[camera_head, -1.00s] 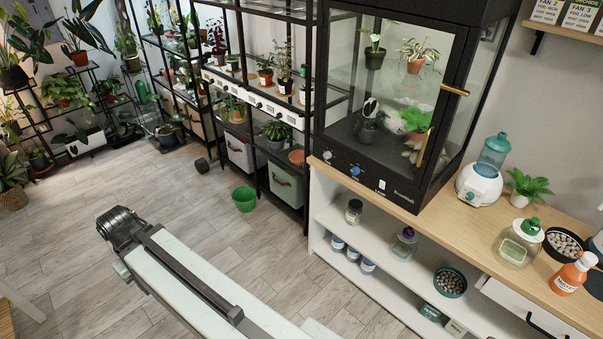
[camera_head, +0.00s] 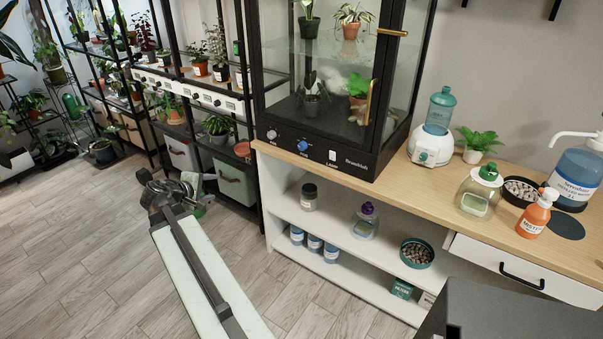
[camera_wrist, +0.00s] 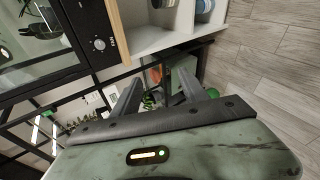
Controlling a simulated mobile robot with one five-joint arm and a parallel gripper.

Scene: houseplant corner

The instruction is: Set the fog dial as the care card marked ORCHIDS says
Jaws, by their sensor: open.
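The black-framed glass cabinet (camera_head: 350,60) stands on the wooden counter. Its lower front panel carries a pale dial (camera_head: 271,134) at left, a blue dial (camera_head: 303,145) and a white switch (camera_head: 332,155) marked LAMP. The small print under the dials is hard to read. A pale dial (camera_wrist: 100,44) on the dark panel also shows in the wrist view. My gripper (camera_head: 180,190) is to the left of the cabinet, in front of the shelving and apart from the dials. In the wrist view its two fingers (camera_wrist: 160,90) are spread, with nothing between them. No care card is in view.
The counter (camera_head: 400,180) holds a white humidifier (camera_head: 430,147), a fern, an orange bottle (camera_head: 536,213) and jars. Open white shelves below hold jars and a bowl of pebbles (camera_head: 416,253). Plant racks (camera_head: 190,80) stand left of the cabinet. Floor before the counter is clear.

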